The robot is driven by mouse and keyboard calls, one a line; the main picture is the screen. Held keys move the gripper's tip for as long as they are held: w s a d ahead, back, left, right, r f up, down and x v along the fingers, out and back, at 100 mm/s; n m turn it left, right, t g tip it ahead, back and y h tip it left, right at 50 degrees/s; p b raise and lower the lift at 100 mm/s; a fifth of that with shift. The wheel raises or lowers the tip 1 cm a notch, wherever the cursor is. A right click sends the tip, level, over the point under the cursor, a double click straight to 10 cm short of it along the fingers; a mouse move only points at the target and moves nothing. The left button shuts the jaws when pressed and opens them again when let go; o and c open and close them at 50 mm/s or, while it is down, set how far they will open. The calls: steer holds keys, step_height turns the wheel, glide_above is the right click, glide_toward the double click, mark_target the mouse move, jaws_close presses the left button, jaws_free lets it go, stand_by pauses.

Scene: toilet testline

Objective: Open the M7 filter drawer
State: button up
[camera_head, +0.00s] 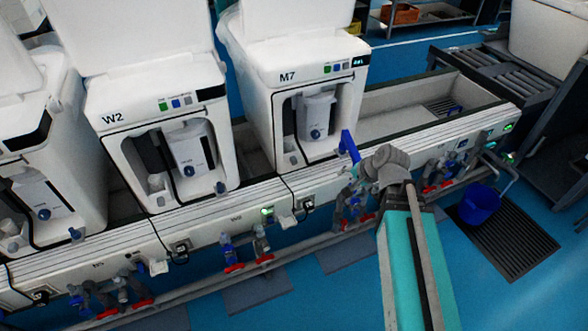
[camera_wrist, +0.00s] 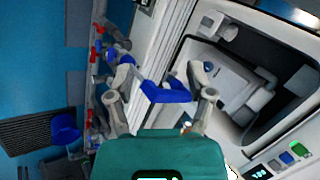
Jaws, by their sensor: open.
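The M7 machine (camera_head: 290,75) is white, with its label and coloured buttons at the top front. Its front recess holds a pale container (camera_head: 318,108) with a blue knob (camera_head: 315,134); I cannot tell which part is the filter drawer. The recess (camera_wrist: 230,75) also shows turned sideways in the wrist view. My gripper (camera_head: 368,158) is at M7's lower right corner, open, its two grey fingers apart in the wrist view (camera_wrist: 162,82). A blue piece (camera_wrist: 165,93) lies between the fingers, and blue (camera_head: 348,146) shows there in the head view. Whether the fingers touch it is unclear.
The W2 machine (camera_head: 160,120) stands to the left of M7. Pipes with blue and red valves (camera_head: 250,245) run below the white bench edge. A blue bucket (camera_head: 479,204) stands by a floor grate (camera_head: 510,240) at the right. The trough (camera_head: 400,105) right of M7 is mostly clear.

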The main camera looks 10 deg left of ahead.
steer(key=w+a+f+m+t+y+b, duration=0.55)
steer(key=a+f+m+b, duration=0.3)
steer(key=b, duration=0.65)
steer(key=m+t+h+b, duration=0.1)
steer(key=m+t+b, duration=0.4)
steer(key=m+b, duration=1)
glide_toward(295, 161)
steer(key=v, duration=0.2)
steer(key=shift+s+d+f, duration=0.15)
steer(key=shift+s+f, duration=0.05)
steer(key=shift+s, duration=0.05)
steer(key=shift+w, duration=0.1)
steer(key=x, duration=1.3)
steer(key=shift+w+r, duration=0.15)
steer(key=shift+w, duration=0.15)
jaws_close()
